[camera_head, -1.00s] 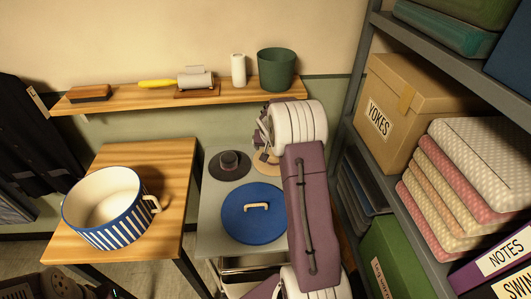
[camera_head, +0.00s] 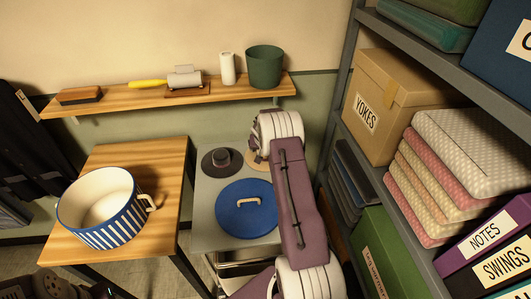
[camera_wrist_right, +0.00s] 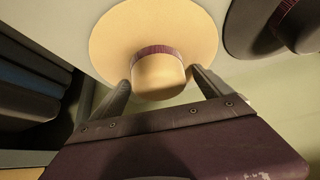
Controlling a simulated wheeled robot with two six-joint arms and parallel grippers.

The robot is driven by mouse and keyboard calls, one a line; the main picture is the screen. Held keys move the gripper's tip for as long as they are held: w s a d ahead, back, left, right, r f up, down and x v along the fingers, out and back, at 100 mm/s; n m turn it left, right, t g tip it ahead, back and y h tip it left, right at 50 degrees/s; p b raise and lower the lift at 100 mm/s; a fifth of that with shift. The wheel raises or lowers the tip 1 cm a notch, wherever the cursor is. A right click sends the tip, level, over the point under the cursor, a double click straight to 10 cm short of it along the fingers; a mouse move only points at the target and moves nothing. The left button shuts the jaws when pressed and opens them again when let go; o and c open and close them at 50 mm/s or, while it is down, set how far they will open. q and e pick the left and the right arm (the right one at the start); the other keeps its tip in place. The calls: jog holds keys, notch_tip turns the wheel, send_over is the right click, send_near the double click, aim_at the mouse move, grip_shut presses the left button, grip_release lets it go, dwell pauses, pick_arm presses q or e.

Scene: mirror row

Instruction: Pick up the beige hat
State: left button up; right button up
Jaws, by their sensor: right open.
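The beige hat (camera_wrist_right: 158,75) has a wide round brim and a dark red band. It lies on the grey surface (camera_head: 208,235), and a sliver of its brim (camera_head: 256,162) shows beside my right arm in the head view. My right gripper (camera_wrist_right: 165,88) is open in the right wrist view, with one finger on each side of the crown. I cannot tell whether the fingers touch it. My left gripper is not in view.
A wall shelf (camera_head: 135,101) runs behind. A tall rack (camera_head: 342,100) with boxes stands close on the right. A striped pot (camera_head: 103,207) stands on the left table.

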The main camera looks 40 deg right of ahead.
jog(key=shift+s+r, duration=0.15)
jog(key=shift+c, duration=0.7)
jog(key=shift+a, duration=0.1)
jog(key=c, duration=1.3)
jog(key=shift+c, duration=0.2)
jog(key=shift+r, duration=0.1)
jog(key=shift+r, duration=0.4)
jog(key=r, duration=0.2)
jog(key=s+r, duration=0.1)
jog(key=r, duration=0.1)
jog(key=shift+d, duration=0.35)
jog(key=s+d+r+p, duration=0.1)
jog(key=s+d+r, duration=0.3)
jog(key=s, duration=0.5)
notch_tip(320, 180, up, 2)
jog(key=shift+s+d, duration=0.2)
jog(key=shift+d, duration=0.1)
